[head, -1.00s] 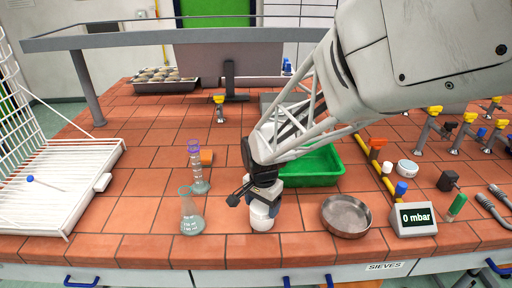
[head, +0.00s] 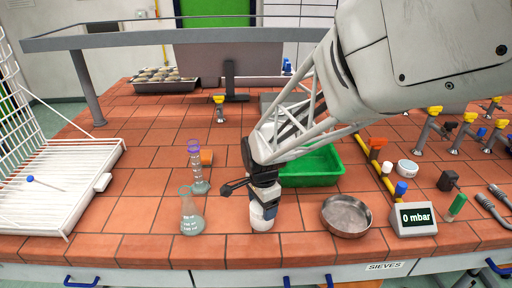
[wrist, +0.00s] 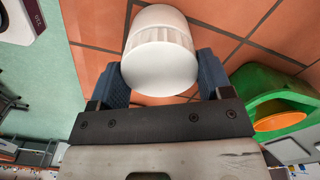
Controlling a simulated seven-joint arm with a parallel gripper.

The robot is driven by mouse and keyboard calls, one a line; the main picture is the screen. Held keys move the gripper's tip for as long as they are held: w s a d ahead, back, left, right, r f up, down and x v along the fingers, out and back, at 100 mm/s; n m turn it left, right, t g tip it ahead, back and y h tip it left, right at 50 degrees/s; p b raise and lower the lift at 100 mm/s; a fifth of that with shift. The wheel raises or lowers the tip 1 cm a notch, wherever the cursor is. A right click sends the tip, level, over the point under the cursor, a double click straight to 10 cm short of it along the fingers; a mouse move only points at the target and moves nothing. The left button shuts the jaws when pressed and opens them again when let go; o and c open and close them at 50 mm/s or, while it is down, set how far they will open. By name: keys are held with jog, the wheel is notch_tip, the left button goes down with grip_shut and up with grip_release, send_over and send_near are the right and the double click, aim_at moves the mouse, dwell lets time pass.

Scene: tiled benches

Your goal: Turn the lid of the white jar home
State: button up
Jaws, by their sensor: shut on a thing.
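The white jar (head: 262,218) stands upright on the tiled bench near its front edge. My gripper (head: 264,198) points down over it from above. In the wrist view the white lid, with a ribbed side, (wrist: 160,65) sits between the two blue fingers of my gripper (wrist: 160,78), which are shut on it. The seam between lid and jar is not clear, so I cannot tell how far the lid is turned.
A round metal pan (head: 346,215) and a "0 mbar" gauge (head: 414,220) are to the right. A green tray (head: 325,180) lies behind. A white wire rack (head: 50,205) is far left.

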jog(key=shift+m, duration=2.2)
jog(key=o, duration=1.1)
jog(key=shift+r, duration=3.5)
